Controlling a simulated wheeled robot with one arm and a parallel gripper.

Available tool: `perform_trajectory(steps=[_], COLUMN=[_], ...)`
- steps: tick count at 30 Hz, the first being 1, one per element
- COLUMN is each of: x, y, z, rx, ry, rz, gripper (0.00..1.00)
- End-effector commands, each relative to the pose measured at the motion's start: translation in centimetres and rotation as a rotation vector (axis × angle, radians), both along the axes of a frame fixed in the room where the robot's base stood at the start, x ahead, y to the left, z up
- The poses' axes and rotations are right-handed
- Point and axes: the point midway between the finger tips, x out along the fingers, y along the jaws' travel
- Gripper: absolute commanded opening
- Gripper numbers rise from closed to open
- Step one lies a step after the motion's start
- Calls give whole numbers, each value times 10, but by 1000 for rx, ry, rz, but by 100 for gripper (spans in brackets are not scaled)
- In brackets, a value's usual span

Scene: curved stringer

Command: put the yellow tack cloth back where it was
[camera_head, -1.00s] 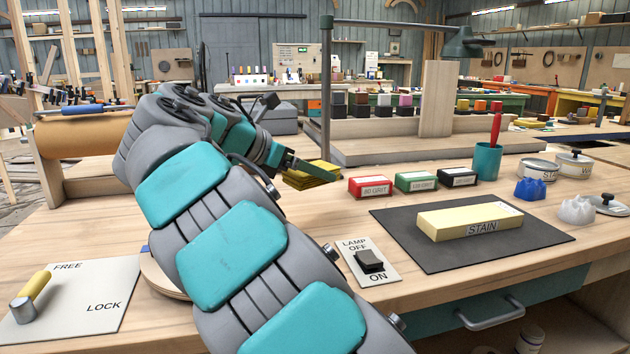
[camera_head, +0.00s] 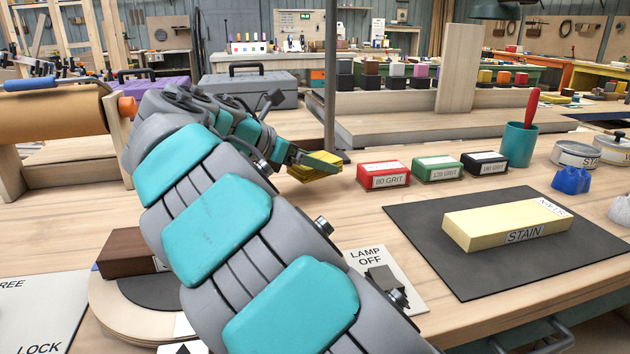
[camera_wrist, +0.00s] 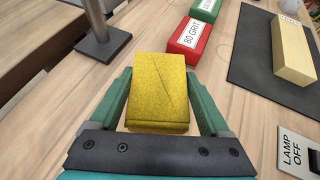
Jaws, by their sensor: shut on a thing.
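The yellow tack cloth (camera_head: 316,167) is a folded stack beside the lamp post, left of the red block. My gripper (camera_head: 294,158) is at its left side in the head view, with my arm hiding part of the jaws. In the wrist view the cloth (camera_wrist: 158,88) sits between the two green fingers of my gripper (camera_wrist: 160,100), which are shut on it. Whether the cloth touches the bench or hangs just above it, I cannot tell.
A red 80 grit block (camera_head: 383,175), a green block (camera_head: 437,169) and a black block (camera_head: 484,164) stand to the right. The lamp post (camera_wrist: 100,35) rises just beyond. A dark mat (camera_head: 420,232) bears a yellow stain block (camera_head: 506,224). Bare bench lies in front of the grit blocks.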

Motion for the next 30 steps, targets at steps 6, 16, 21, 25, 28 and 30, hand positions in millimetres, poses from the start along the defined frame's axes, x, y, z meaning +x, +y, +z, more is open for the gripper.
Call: perform_trajectory(steps=[6,16,21,25,28,30], x=[-1,0,0,0,0,0], y=[-1,0,0,0,0,0], z=[-20,-39,-40,-41,-41,-41], rx=[-4,-1,-1,0,-1,-1], ry=[3,1,1,0,1,1], rz=[-2,0,0,-1,0,0], gripper=[26,26,26,93,100,100])
